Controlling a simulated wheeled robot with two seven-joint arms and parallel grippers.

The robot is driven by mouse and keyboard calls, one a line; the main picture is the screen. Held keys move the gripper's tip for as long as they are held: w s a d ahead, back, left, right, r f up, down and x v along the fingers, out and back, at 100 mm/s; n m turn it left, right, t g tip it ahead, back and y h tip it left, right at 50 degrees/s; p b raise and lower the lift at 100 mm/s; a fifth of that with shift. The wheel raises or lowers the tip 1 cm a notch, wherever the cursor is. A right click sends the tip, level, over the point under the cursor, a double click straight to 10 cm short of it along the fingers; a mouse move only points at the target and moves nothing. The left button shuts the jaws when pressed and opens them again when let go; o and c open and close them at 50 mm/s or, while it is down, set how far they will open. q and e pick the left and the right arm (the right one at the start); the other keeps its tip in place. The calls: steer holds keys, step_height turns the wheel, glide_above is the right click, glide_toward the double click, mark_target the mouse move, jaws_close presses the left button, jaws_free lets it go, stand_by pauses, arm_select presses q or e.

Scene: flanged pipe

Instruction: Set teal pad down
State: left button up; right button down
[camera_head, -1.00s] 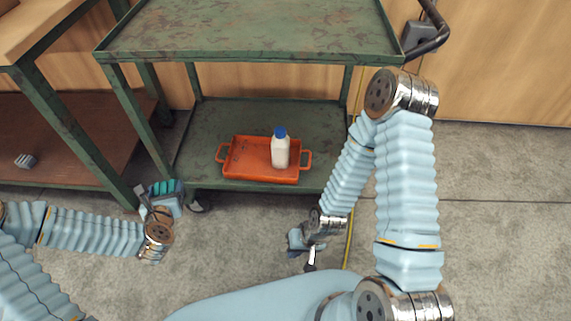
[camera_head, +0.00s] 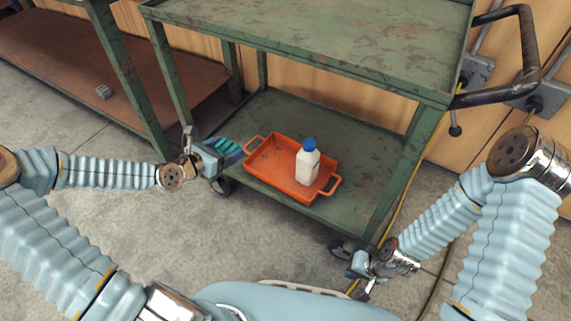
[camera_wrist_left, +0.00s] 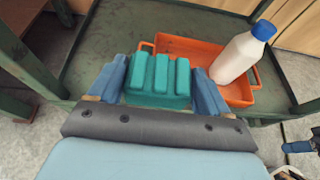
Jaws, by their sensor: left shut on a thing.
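The teal pad (camera_wrist_left: 158,80) is a ribbed block held between the two blue fingers of my left gripper (camera_wrist_left: 160,88) in the left wrist view. In the head view the teal pad (camera_head: 226,149) shows at the tip of my left gripper (camera_head: 222,156), just left of the orange tray (camera_head: 262,178). The gripper is shut on the pad. In the left wrist view the tray (camera_wrist_left: 190,46) lies just beyond the pad. My right gripper (camera_head: 358,277) is low at the right, near the cart's front wheel; its fingers are too small to judge.
A white bottle with a blue cap (camera_head: 307,163) stands in the tray. The tray sits on the lower shelf (camera_head: 345,205) of a green cart, under its top shelf (camera_head: 330,40). Cart posts flank the opening.

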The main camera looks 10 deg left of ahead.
arm_select(q)
steer(key=w+d+f+b, duration=0.2)
steer(key=w+d+f, duration=0.15)
steer(key=d, duration=0.25)
steer(key=b, duration=0.2)
glide_above(269, 169)
steer(key=a, duration=0.1)
steer(key=f, duration=0.4)
steer(key=shift+s+f, duration=0.35)
steer(key=shift+s, duration=0.05)
steer(key=shift+w+d+f, duration=0.25)
steer(key=shift+d+f, duration=0.05)
steer(key=shift+f, duration=0.15)
steer(key=shift+w+d+f+b, duration=0.15)
steer(key=shift+f+b, duration=0.25)
steer(key=shift+f, duration=1.3)
steer(key=shift+f, duration=0.2)
steer(key=o, duration=1)
steer(key=shift+c, duration=0.2)
steer(key=shift+r, duration=0.15)
